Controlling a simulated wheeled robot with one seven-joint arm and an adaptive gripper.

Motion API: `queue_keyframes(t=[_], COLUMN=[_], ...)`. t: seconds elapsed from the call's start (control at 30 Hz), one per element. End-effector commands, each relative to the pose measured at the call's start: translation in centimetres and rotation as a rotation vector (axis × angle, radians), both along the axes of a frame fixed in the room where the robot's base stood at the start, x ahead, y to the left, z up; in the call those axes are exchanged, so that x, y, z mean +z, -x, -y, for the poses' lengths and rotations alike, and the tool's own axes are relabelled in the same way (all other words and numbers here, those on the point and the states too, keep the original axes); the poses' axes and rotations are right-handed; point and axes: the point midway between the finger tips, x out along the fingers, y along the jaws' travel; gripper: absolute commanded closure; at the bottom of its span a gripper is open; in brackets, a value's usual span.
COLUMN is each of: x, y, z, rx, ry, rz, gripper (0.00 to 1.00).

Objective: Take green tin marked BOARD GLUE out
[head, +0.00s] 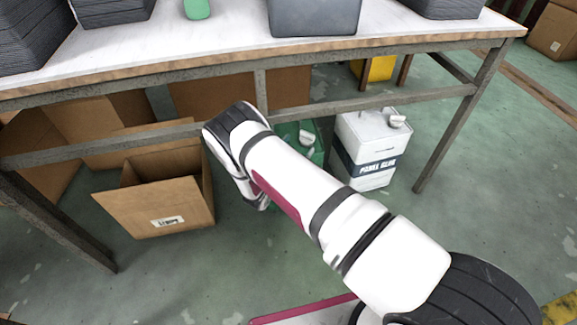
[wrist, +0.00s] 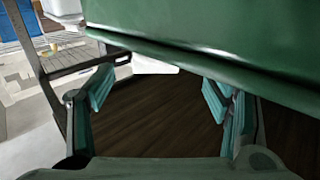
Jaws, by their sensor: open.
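The green tin (head: 319,152) stands on the floor under the table, left of a white tin. My arm covers most of it in the head view, and only its top with a pale cap shows. No lettering on it can be read. In the wrist view the green tin (wrist: 210,35) fills the upper part, very close. My gripper (wrist: 158,105) is open, with its two fingers apart and nothing visibly held between them. The fingers appear just below the green surface in that picture; I cannot tell whether they touch it. In the head view my gripper is hidden behind my arm.
The white tin (head: 375,140) marked PANEL GLUE stands close to the right. An open cardboard box (head: 170,208) is on the left. The table's rail (head: 425,95) and legs frame the space. A yellow object (head: 378,68) is farther back. The floor in front is clear.

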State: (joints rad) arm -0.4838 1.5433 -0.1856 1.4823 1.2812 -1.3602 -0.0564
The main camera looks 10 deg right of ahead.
Motion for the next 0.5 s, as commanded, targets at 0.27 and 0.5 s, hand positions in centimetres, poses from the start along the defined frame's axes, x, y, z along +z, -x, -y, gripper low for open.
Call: queue_keyframes(t=[0.27,0.5], x=[0.0,0.2], y=[-1.3,-2.8], z=[1.4,3.5], rx=[0.0,-0.002], ry=[0.001,0.0], rz=[-0.001,0.001], gripper=[0.28,0.28])
